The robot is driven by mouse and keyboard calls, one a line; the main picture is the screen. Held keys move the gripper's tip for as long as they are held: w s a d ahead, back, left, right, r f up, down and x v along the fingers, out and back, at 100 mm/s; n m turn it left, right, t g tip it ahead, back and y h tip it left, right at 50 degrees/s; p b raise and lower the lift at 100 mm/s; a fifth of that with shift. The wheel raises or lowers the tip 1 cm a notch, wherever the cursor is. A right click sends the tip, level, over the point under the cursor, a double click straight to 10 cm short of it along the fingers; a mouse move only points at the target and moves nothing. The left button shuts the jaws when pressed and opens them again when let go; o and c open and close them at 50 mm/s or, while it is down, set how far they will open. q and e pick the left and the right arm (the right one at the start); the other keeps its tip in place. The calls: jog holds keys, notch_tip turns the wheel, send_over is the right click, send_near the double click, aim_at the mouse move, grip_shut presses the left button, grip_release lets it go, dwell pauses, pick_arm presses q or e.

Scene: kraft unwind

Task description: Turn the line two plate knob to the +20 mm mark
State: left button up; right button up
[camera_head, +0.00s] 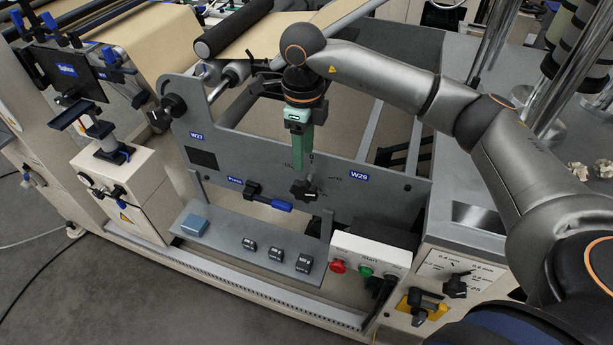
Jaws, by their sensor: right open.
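A black lobed knob (304,190) sits on the grey upright plate (225,155), with small scale marks around it that are too small to read. It looks like the plate knob, but I cannot read which line it belongs to. My right gripper (303,166) comes down from above with its green fingers pointing down, open, its tips just above the knob in the picture. I cannot tell whether they touch it. The fingers cover part of the scale. My left gripper is not in view.
A black clamp with a blue handle (268,198) is left of the knob. A blue W29 label (359,177) is to its right. Below are a grey shelf (220,240) with small blocks and a button box (370,255). A dial panel (460,270) stands at right.

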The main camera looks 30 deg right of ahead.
aim_at(304, 183)
notch_tip(304, 183, down, 11)
jog(key=shift+r+p, duration=0.1)
jog(key=shift+p, duration=0.5)
grip_shut()
